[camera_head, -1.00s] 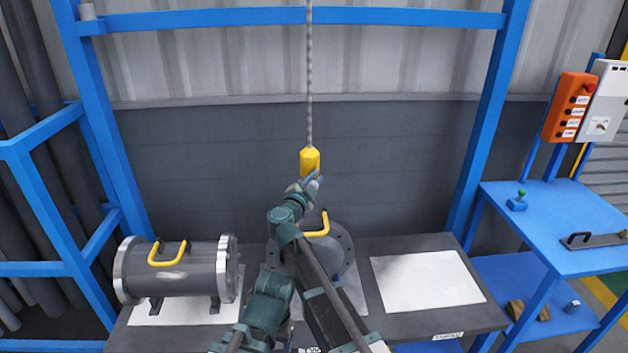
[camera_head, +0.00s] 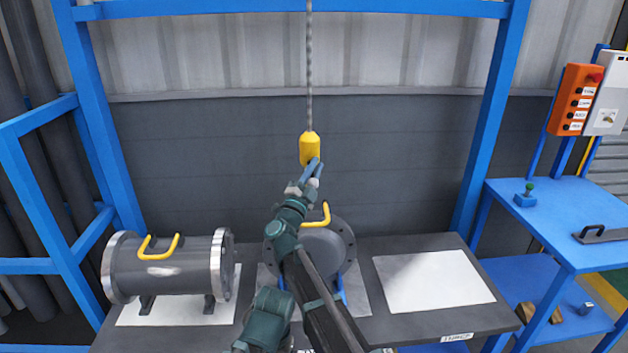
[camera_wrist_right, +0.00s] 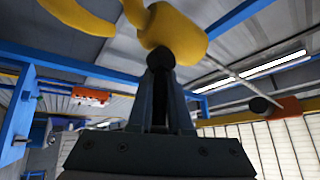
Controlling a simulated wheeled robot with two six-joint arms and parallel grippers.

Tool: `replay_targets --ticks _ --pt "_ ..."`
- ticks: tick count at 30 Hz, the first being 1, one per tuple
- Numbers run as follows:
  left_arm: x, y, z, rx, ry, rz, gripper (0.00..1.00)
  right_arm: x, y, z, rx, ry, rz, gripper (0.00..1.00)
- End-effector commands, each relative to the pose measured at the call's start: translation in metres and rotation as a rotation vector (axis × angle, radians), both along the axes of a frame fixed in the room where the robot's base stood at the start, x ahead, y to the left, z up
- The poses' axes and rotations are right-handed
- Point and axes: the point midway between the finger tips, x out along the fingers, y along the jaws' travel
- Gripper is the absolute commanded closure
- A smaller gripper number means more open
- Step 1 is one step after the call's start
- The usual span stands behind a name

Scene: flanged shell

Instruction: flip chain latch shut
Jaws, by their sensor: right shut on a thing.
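A yellow chain hook block (camera_head: 310,149) hangs on a grey chain (camera_head: 309,70) above the middle of the bench. My right gripper (camera_head: 312,167) reaches up from below, with its fingertips at the block's lower end. In the right wrist view, the fingers (camera_wrist_right: 160,62) close together against the underside of the yellow block (camera_wrist_right: 178,32), and curved yellow parts (camera_wrist_right: 80,14) show at the upper left. The right gripper is shut on the hook block. I cannot make out the latch separately; the fingers and block cover that area. My left gripper is not in view.
A flanged shell (camera_head: 335,245) with a yellow handle stands behind my right arm. Another shell (camera_head: 185,275) lies at the left. A white sheet (camera_head: 432,282) on the bench is bare. Blue frame posts (camera_head: 487,130) flank the bench, and a blue table (camera_head: 560,215) stands right.

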Motion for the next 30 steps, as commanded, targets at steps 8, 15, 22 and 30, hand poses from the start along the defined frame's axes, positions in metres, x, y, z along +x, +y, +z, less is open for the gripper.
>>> replay_targets --ticks 8,15,22,30 --pt "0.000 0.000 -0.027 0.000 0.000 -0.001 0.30 -0.004 -0.007 -0.007 0.009 -0.122 -0.012 1.00" --pt "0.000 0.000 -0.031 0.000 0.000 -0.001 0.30 -0.005 -0.008 -0.006 0.011 -0.158 -0.011 1.00" --pt "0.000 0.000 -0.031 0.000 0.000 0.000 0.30 -0.006 -0.008 -0.005 0.012 -0.161 -0.011 1.00" --pt "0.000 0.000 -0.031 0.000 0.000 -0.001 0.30 -0.007 -0.008 -0.005 0.012 -0.160 -0.011 0.59"
